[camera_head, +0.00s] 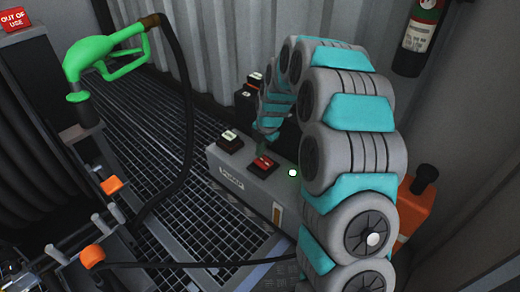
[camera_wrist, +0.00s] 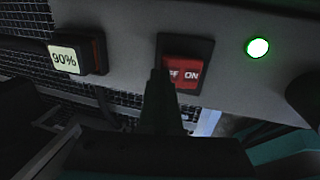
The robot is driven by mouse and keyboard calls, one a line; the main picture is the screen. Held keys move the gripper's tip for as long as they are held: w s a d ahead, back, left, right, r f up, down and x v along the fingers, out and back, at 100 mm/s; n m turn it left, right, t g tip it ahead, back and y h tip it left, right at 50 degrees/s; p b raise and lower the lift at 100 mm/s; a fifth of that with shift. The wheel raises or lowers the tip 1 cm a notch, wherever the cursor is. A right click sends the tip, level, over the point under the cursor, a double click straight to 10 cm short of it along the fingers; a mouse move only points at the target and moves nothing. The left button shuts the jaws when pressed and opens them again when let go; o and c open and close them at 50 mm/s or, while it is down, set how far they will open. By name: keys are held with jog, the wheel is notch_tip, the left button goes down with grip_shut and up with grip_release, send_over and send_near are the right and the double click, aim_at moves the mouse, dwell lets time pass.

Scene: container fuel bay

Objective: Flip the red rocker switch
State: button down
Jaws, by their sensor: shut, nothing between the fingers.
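The red rocker switch (camera_head: 263,164) sits in a dark frame on top of the grey box labelled PUMP (camera_head: 232,181). In the wrist view the rocker (camera_wrist: 190,73) shows "ON" on its right half and part of "OFF" on its left half. My gripper (camera_wrist: 161,78) is shut and empty, with its tips at the left, OFF end of the rocker, covering part of it. I cannot tell whether they touch or which half is pressed in. In the head view my gripper (camera_head: 263,148) is just behind the switch, partly hidden by my arm.
A green lamp (camera_head: 292,173) is lit right of the switch. A second switch (camera_head: 230,140), with a 90% label (camera_wrist: 64,59), is to its left. A green fuel nozzle (camera_head: 105,52) and black hose stand left. An orange can (camera_head: 412,212) is at right.

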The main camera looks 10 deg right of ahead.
jog(key=shift+w+a+f+g+h+p, duration=0.15)
jog(key=shift+w+a+g+h+p, duration=0.15)
jog(key=shift+g+h+p, duration=0.5)
dwell(0.4)
jog(key=shift+w+a+g+p, duration=0.15)
jog(key=shift+g+p, duration=0.35)
jog(key=shift+p, duration=0.5)
jog(key=shift+w+f+g+h+p, duration=0.15)
jog(key=shift+f+g+h+p, duration=0.1)
jog(key=shift+g+h+p, duration=0.2)
jog(key=shift+s+d+r, duration=0.2)
jog(key=shift+s+d, duration=0.25)
jog(key=shift+s, duration=0.15)
jog(key=shift+r, duration=0.1)
